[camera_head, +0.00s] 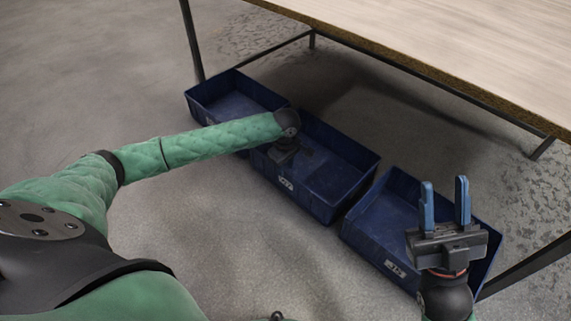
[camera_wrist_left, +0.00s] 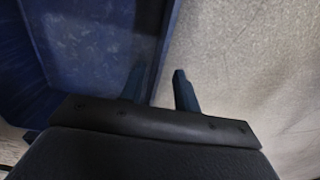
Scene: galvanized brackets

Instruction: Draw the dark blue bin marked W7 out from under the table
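Three dark blue bins stand in a row on the floor by the table: a left bin (camera_head: 212,88), a middle bin (camera_head: 322,203) and a right bin (camera_head: 362,238). The middle bin has a small white label (camera_head: 286,183) on its near wall; its mark is too small to read surely. My left gripper (camera_head: 280,160) is at the middle bin's near wall. In the left wrist view its fingers (camera_wrist_left: 160,88) are apart, one on either side of the bin's rim (camera_wrist_left: 165,45), and look open. My right gripper (camera_head: 445,203) is open and empty above the right bin.
The table (camera_head: 450,35) has a pale wooden top and dark metal legs (camera_head: 193,45); its edge runs close behind the bins. The right bin's label (camera_head: 394,268) is also unclear. Bare concrete floor (camera_head: 250,255) lies free in front of the bins.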

